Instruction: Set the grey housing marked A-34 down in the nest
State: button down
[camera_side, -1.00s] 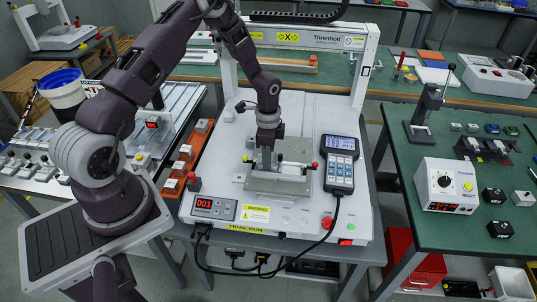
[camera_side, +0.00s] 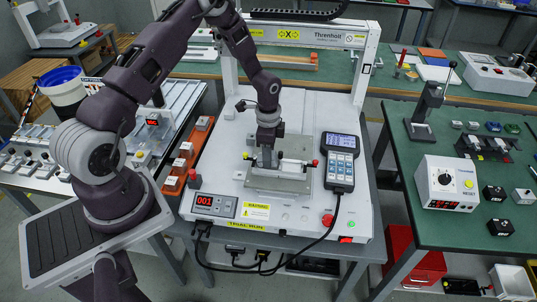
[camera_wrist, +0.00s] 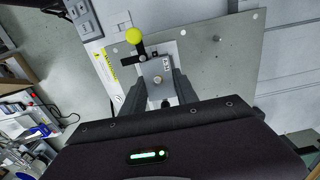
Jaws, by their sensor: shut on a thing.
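My gripper (camera_side: 266,163) is low over the grey plate of the nest (camera_side: 262,184) on the white machine bed. In the wrist view its dark fingers (camera_wrist: 160,100) are shut on a small grey housing (camera_wrist: 158,70) with a round metal feature on top. The housing's A-34 mark cannot be read. In the side view the fingers mostly hide the housing, and I cannot tell whether it is seated or still held slightly above the nest. A yellow-knobbed black clamp lever (camera_wrist: 134,37) is close beside the housing.
A pale cylindrical part with a red knob (camera_side: 315,163) is just right of my gripper. The handheld pendant (camera_side: 340,165) lies farther right. An orange tray with grey blocks (camera_side: 188,153) is at left. The gantry beam (camera_side: 300,34) crosses behind.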

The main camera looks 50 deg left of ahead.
jog(key=shift+s+a, duration=0.15)
jog(key=shift+s, duration=0.05)
jog(key=c, duration=1.2)
grip_release()
jog(key=o, duration=0.5)
jog(key=shift+w, duration=0.1)
jog(key=shift+o, duration=0.2)
jog(key=shift+r, duration=4)
